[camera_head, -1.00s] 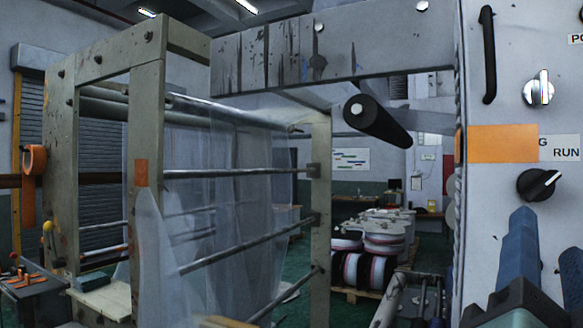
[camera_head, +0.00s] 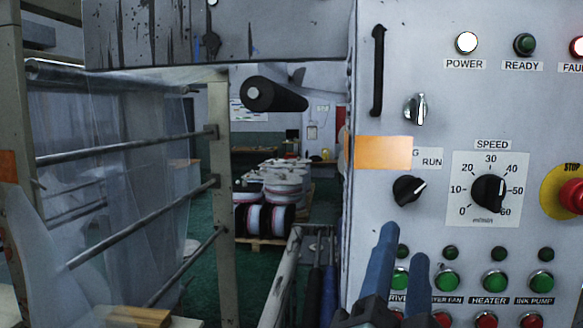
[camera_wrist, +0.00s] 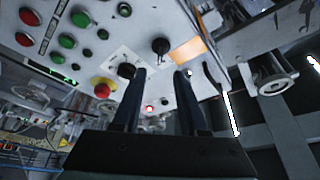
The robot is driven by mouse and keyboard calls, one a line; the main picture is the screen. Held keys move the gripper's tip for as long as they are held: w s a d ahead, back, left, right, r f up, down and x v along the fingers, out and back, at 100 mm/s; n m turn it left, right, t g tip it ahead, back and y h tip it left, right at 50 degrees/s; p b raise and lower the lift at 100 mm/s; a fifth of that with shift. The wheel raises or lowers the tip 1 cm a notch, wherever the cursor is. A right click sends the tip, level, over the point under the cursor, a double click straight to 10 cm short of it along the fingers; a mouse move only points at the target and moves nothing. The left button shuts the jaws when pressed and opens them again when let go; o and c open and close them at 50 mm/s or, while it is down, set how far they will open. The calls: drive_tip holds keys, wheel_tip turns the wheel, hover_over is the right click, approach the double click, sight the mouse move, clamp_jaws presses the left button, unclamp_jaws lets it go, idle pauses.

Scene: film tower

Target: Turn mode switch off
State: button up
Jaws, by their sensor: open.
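The mode switch (camera_head: 409,190) is a black rotary knob on the grey control panel, below a label whose right part reads RUN. Its white pointer is tilted up and right, toward RUN. It also shows in the wrist view (camera_wrist: 160,46), near the top centre. An orange patch (camera_head: 383,152) hides the left part of the label. My gripper (camera_head: 404,243) has two blue fingers, apart and empty, below the knob in the head view. In the wrist view, the gripper (camera_wrist: 160,74) has panel surface showing between its fingertips. I cannot tell its distance from the panel.
A silver key switch (camera_head: 415,108) sits above the label. The speed dial (camera_head: 489,192) is to the right, then the red stop button (camera_head: 573,196). Green buttons such as the heater button (camera_head: 495,280) line the lower panel. A black handle (camera_head: 377,70) projects at upper left.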

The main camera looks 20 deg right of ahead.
sight(410, 197)
drive_tip(key=p+x, duration=0.4)
drive_tip(key=x, duration=0.6)
drive_tip(key=shift+w, duration=0.2)
drive_tip(key=shift+d, duration=0.1)
clamp_jaws()
